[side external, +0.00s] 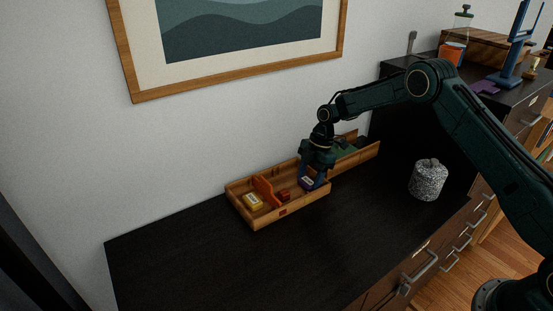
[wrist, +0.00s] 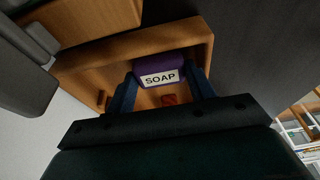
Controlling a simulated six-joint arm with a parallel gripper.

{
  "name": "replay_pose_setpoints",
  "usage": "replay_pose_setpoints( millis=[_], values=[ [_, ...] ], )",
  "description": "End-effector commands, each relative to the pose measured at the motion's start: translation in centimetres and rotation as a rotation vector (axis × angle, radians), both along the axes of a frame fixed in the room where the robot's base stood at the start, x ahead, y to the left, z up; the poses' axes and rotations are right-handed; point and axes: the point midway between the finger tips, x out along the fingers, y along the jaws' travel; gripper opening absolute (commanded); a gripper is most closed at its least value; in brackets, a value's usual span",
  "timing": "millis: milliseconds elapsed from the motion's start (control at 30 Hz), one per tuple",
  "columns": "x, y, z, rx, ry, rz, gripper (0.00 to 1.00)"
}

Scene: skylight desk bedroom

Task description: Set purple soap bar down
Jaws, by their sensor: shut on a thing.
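The purple soap bar (wrist: 158,70) shows a white label reading SOAP in the wrist view. It also shows as a small purple block in the side view (side external: 307,182). My gripper (side external: 313,182) points down over the right part of the front wooden tray (side external: 286,211), shut on the soap bar. In the wrist view the two blue fingers (wrist: 163,86) flank the bar, with the tray's wooden floor behind it. I cannot tell whether the bar touches the tray floor.
A second wooden tray (side external: 365,154) stands behind to the right. A speckled grey canister (side external: 428,180) stands on the right of the dark desk. The desk's front left is clear.

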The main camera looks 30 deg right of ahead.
Motion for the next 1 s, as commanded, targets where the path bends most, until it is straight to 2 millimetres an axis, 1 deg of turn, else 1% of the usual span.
replay_pose_setpoints(
  millis=[167, 200, 233, 500, 667, 833, 1000],
  values=[
    [0.0, 0.0, -0.3, 0.0, 0.0, 0.0, 0.27],
    [0.0, 0.0, -0.3, 0.0, 0.0, 0.0, 0.62],
    [0.0, 0.0, -0.3, 0.0, 0.0, 0.0, 0.63],
    [-0.1, 0.0, -0.3, 0.0, 0.002, 0.0, 0.63],
    [-0.1, -0.1, 0.2, 0.0, 0.002, 0.0, 0.63],
    [0.0, -0.4, 1.5, 0.0, -0.001, -0.001, 0.63],
    [0.1, -1.1, 3.8, 0.0, -0.002, -0.001, 0.63]
  ],
)
